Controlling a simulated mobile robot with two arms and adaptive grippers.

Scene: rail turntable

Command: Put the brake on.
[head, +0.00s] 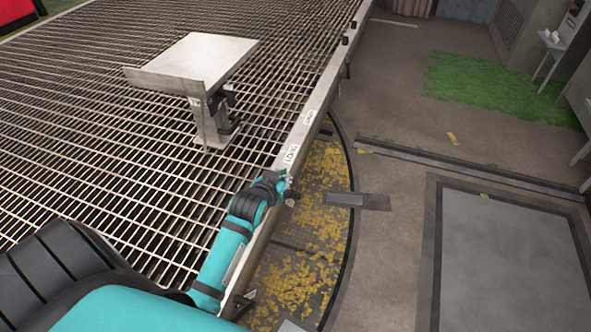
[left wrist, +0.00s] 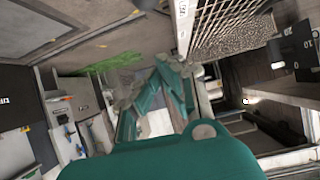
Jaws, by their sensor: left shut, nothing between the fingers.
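My left gripper (head: 282,184) is at the outer side of the metal edge beam (head: 322,95), just below a white label plate (head: 291,153). It is shut and small in the head view, and I cannot tell whether it touches the beam. In the left wrist view its teal fingers (left wrist: 165,85) are in the middle, with nothing seen held. A second white label plate (head: 309,117) is farther along the beam. Small dark fittings (head: 348,40) stand at the beam's far end. I cannot make out for sure which part is the brake. My right gripper is not in view.
A metal stand with a tilted plate (head: 190,62) rises from the grating deck (head: 90,110). Beyond the beam is a curved, yellow-flecked strip (head: 315,215) with a dark rim. The concrete floor (head: 400,100) at right is mostly clear, with a green patch (head: 490,85).

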